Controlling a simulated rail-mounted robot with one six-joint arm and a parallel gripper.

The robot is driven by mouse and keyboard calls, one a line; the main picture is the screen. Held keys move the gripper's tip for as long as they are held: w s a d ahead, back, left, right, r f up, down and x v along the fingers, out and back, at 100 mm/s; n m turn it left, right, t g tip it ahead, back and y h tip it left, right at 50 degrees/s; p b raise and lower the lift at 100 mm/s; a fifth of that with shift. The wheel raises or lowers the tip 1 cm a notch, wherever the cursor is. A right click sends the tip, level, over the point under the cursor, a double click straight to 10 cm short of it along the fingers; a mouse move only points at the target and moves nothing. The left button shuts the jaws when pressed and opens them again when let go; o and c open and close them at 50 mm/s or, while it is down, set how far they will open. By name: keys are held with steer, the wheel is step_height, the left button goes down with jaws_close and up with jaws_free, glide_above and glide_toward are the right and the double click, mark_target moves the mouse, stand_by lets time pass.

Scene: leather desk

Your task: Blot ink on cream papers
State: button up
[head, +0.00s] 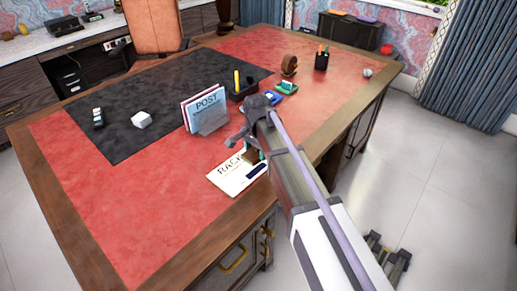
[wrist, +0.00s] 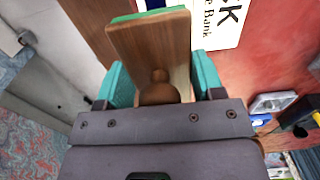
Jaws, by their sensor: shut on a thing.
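My gripper (wrist: 160,78) has its teal fingers shut on the round knob of a wooden rocker blotter (wrist: 150,38). The blotter has a green lower edge, visible at its far end. In the head view the blotter (head: 250,155) is small and partly hidden by my arm, at the near right part of the desk. A cream paper (head: 232,177) with large dark print and a dark strip lies on the red leather just below it. The paper also shows in the wrist view (wrist: 222,22), beside the blotter. I cannot tell whether the blotter touches the paper.
A letter rack marked POST (head: 207,112) stands behind the paper. A black tray (head: 240,91), a blue-and-white item (head: 273,97), a green item (head: 287,87) and a pen cup (head: 321,60) stand further back.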

mark_target(256, 171)
steer(key=shift+s+a+f, duration=0.15)
steer(key=shift+s+f, duration=0.05)
steer(key=shift+f+b, duration=0.4)
steer(key=shift+b, duration=0.15)
step_height(256, 171, down, 5)
steer(key=b, duration=0.4)
steer(key=shift+r+b, duration=0.2)
steer(key=shift+b, duration=0.1)
steer(key=shift+f+b, duration=0.6)
